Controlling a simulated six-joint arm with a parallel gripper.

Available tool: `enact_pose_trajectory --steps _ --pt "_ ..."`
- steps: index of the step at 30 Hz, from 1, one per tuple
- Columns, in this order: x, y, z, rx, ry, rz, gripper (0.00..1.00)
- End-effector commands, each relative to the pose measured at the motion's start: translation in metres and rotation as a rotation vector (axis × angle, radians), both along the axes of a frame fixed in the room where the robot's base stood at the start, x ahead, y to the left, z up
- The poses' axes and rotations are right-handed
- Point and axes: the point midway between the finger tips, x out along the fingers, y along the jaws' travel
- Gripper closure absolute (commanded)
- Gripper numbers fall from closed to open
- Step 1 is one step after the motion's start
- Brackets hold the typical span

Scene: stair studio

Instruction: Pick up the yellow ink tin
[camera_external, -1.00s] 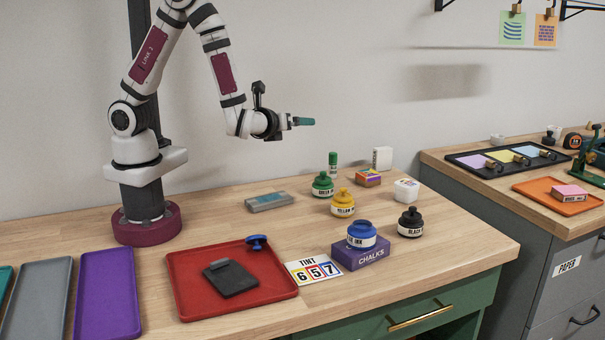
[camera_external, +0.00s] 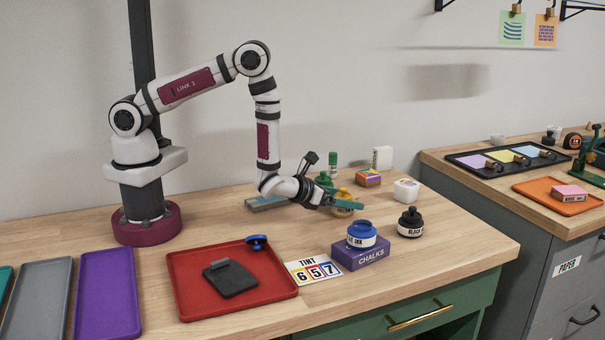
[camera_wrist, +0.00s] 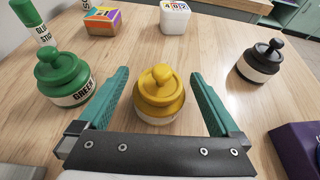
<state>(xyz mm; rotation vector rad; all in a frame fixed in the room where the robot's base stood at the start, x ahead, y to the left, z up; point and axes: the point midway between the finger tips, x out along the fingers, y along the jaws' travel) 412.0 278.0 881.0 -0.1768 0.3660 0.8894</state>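The yellow ink tin (camera_wrist: 160,95) stands upright on the wooden bench, a squat tin with a knobbed lid and a white label band. In the wrist view it sits between my gripper's (camera_wrist: 162,100) two green fingers, with wood showing on both sides of it, so the fingers appear apart from it. My gripper is open. In the external view my gripper (camera_external: 348,205) is low at the tin, and its fingers partly cover the yellow tin (camera_external: 342,194).
The green ink tin (camera_wrist: 63,78) stands close on the left in the wrist view, the black ink tin (camera_wrist: 260,61) to the right. A blue ink tin (camera_external: 361,234) stands on the purple chalks box (camera_external: 361,254). A red tray (camera_external: 190,292) lies at the front left.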

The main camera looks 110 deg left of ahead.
Motion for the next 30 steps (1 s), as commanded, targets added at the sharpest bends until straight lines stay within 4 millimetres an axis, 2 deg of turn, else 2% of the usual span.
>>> enact_pose_trajectory --steps 1,2,16,25,30 --pt "0.0 0.0 0.0 0.0 0.0 0.0 0.09" --pt "0.0 0.0 0.0 0.0 0.0 0.0 0.15" --pt "0.0 -0.001 0.0 -0.001 0.001 0.0 0.99" --pt "0.0 -0.001 0.001 -0.001 0.0 -0.001 1.0" --pt "0.0 -0.001 0.017 -0.001 -0.002 0.0 1.0"
